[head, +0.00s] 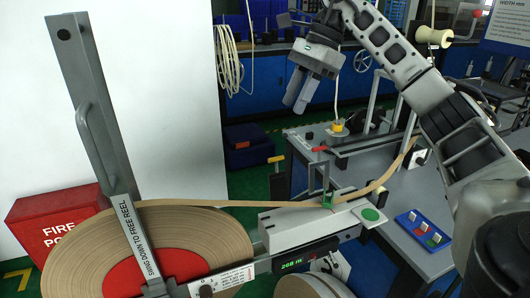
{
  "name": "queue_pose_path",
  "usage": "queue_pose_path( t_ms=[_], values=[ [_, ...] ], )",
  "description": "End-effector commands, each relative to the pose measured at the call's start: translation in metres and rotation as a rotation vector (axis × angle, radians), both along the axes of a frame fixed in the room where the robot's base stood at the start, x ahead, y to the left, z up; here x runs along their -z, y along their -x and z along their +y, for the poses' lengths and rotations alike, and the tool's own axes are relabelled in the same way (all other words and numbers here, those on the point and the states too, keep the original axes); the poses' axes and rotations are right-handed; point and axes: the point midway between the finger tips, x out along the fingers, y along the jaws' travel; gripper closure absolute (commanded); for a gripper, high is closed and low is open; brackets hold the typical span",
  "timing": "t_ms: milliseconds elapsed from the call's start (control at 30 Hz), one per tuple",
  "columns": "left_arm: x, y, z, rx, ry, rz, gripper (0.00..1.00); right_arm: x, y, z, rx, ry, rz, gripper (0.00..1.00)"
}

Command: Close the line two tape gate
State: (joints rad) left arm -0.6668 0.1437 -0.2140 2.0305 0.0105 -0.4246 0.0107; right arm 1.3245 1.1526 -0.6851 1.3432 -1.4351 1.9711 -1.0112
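A tape reel (75,250) with a red centre stands at the lower left. A grey bar (88,95) with a handle (88,135) rises steeply in front of it, tilted left; its lower part is lettered "SWING DOWN TO FREE REEL". Brown tape (225,204) runs right from the reel over a light grey block (290,228) with a small green bracket (327,188) on it. I cannot tell which part is the gate. My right gripper (295,105) hangs in the air above and behind the block, apart from everything; its finger gap is unclear. My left gripper is out of view.
A red fire box (50,215) stands behind the reel. A lit green display (293,263) sits below the block. A white panel (165,90) fills the back left.

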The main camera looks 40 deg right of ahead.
Motion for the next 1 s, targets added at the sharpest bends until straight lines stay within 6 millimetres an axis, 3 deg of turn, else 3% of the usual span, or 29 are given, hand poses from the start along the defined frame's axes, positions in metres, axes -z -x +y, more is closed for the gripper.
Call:
queue_pose_path(
  t_ms=[67,167,267,700,1000],
  values=[
    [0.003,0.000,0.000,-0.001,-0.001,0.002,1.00,-0.004,0.006,-0.010,0.007,0.026,0.006,0.68],
    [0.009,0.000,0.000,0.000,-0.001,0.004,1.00,0.004,0.007,-0.010,0.006,0.035,0.011,0.68],
    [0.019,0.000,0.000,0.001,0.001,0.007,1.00,0.021,0.005,-0.004,0.004,0.033,0.012,0.68],
    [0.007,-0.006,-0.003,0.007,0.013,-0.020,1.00,0.103,-0.007,0.030,0.006,0.033,0.013,0.68],
    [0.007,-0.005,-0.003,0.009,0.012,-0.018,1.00,0.136,-0.013,0.044,0.006,0.032,0.009,0.68]
  ],
)
